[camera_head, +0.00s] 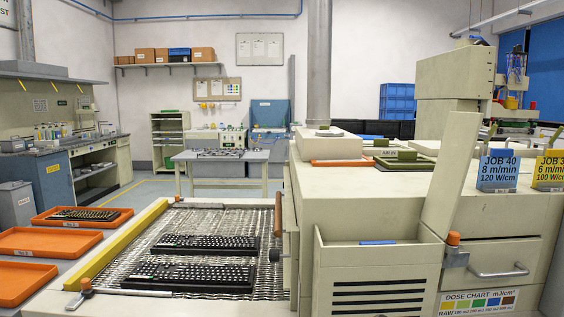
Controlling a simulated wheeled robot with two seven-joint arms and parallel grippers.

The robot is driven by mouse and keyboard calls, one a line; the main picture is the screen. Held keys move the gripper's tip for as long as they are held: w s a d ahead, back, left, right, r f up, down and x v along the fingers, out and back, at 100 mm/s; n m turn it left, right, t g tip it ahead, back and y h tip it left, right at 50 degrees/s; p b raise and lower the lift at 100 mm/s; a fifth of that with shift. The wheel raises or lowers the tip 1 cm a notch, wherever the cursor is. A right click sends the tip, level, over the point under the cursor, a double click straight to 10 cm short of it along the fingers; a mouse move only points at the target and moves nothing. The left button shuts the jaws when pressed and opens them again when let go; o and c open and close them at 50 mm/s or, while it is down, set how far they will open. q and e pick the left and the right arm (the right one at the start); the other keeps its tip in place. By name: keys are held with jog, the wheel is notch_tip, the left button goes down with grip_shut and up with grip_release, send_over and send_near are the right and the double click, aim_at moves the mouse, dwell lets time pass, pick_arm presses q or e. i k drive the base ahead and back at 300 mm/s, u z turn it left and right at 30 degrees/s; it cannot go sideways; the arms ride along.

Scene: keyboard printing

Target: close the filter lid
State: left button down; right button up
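The filter lid appears to be the cream panel (452,175) that stands raised and leans a little to the right. It rises from the right end of an open cream box (372,268) with vent slots on the machine's front. A blue strip (377,242) shows inside the open top of the box. An orange knob (453,238) sits at the lower right of the panel. Neither of my grippers is in view.
Left of the box, a wire mesh conveyor (190,222) carries two black keyboards (190,275). Orange trays (40,242) stand at far left. A blue job card (497,172) and a drawer handle (498,272) are right of the panel. Space above the box looks clear.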

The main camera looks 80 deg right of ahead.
aim_at(462, 132)
jog(key=k, duration=1.65)
jog(key=z, duration=2.25)
jog(key=i, duration=0.5)
jog(key=u, duration=1.8)
jog(key=k, duration=1.35)
jog(key=z, duration=1.5)
jog(key=i, duration=0.5)
jog(key=z, duration=0.05)
